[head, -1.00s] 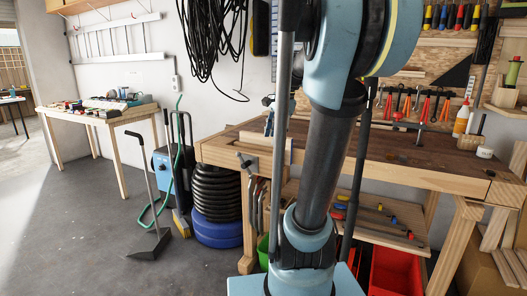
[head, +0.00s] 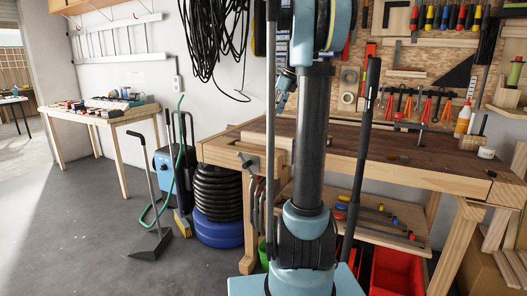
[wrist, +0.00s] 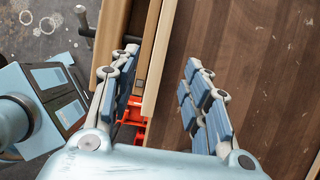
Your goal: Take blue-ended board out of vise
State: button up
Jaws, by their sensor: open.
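My gripper (wrist: 162,60) is open in the wrist view, its two blue-padded fingers spread above the bench's left edge. A pale wooden strip (wrist: 158,62), which looks like the clamped board, runs between the fingers, nearer the left one; neither finger is seen closed on it. The wooden vise jaw (wrist: 110,40) lies to its left. In the head view the vise (head: 250,162) is on the bench's left end, with pale wood (head: 262,142) standing above it. No blue end shows, so I cannot be sure which piece is the board.
A tool wall (head: 420,60) is behind. A red crate (head: 397,270) and a lower shelf (head: 385,225) are underneath. Black rings and a blue drum (head: 218,228) stand left.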

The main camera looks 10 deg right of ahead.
send_over(266, 136)
jog(key=d, duration=0.1)
notch_tip(266, 136, down, 8)
jog(key=shift+w+d+f, duration=0.1)
jog(key=shift+f, duration=0.1)
jog(key=x, duration=0.4)
jog(key=shift+d+f, duration=0.15)
jog(key=shift+d, duration=0.25)
jog(key=shift+w+a+f, duration=0.2)
jog(key=shift+a+f, duration=0.05)
jog(key=shift+f, duration=0.4)
grip_shut()
